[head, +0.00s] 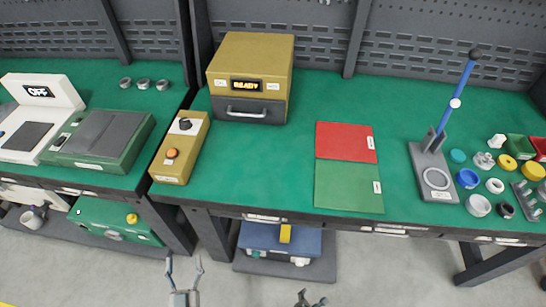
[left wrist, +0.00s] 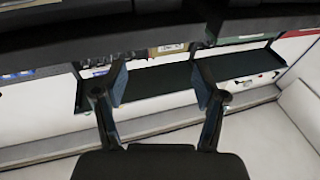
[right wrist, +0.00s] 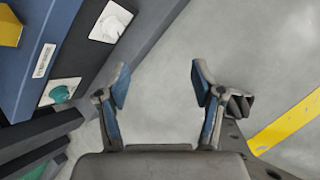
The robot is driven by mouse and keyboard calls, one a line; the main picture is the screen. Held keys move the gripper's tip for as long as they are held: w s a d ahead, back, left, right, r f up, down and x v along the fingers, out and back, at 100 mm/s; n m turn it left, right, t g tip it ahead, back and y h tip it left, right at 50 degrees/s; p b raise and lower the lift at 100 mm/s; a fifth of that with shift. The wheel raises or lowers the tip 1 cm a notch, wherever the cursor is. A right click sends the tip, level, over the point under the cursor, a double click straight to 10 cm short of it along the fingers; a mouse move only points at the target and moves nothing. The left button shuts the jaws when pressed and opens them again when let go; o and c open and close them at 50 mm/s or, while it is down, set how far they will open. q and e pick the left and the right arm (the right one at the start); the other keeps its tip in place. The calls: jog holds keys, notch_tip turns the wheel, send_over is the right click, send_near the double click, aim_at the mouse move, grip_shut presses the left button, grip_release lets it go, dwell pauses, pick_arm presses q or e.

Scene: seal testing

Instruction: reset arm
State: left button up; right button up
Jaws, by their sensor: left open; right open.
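My left gripper (head: 184,262) is at the bottom of the head view, in front of the table and apart from everything. In the left wrist view (left wrist: 160,86) its fingers are spread with nothing between them. My right gripper (head: 312,297) shows only in part at the bottom edge of the head view. In the right wrist view (right wrist: 160,82) its fingers are spread and empty over bare floor. A hand press with a blue lever (head: 455,100) stands on the right of the green table (head: 260,165); its lever is raised and leans right.
A yellow box reading READY (head: 250,60), a yellow button box (head: 181,148), and red (head: 345,142) and green (head: 348,186) mats lie on the table. Several rings and caps (head: 478,205) sit at right. A blue case (head: 280,240) is on the lower shelf. Floor in front is clear.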

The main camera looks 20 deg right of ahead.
pick_arm(q)
jog(key=s+a+f+g+y+p, duration=0.1)
jog(key=s+f+g+p, duration=0.15)
jog(key=f, duration=0.25)
jog(key=s+a+f+g+y+p, duration=0.1)
jog(key=s+a+f+g+p, duration=0.1)
jog(key=f+g+p, duration=0.25)
jog(key=s+a+f+g+y+p, duration=0.1)
jog(key=s+a+f+g+p, duration=0.1)
jog(key=s+f, duration=0.3)
jog(key=s+a+f+g+y+p, duration=0.1)
jog(key=s+a+f+g+p, duration=0.2)
jog(key=s, duration=1.1)
jog(key=s+a+f+n+g+y+p, duration=0.1)
jog(key=s+a+f+g+p, duration=0.1)
jog(key=s+f+g+p, duration=0.2)
jog(key=s+f+g, duration=0.2)
jog(key=s+f, duration=0.2)
jog(key=s, duration=0.2)
jog(key=shift+a+f+p, duration=0.25)
jog(key=shift+a+p, duration=0.05)
jog(key=shift+p, duration=0.05)
pick_arm(e)
jog(key=s+a+r+m+g+y, duration=0.2)
jog(key=s+r+m+y, duration=0.4)
jog(key=s+r+m, duration=0.9)
jog(key=shift+s+a+r+m+g, duration=0.15)
jog(key=shift+a+r+m+g, duration=0.3)
jog(key=shift+r+m, duration=0.6)
jog(key=shift+d+f, duration=0.1)
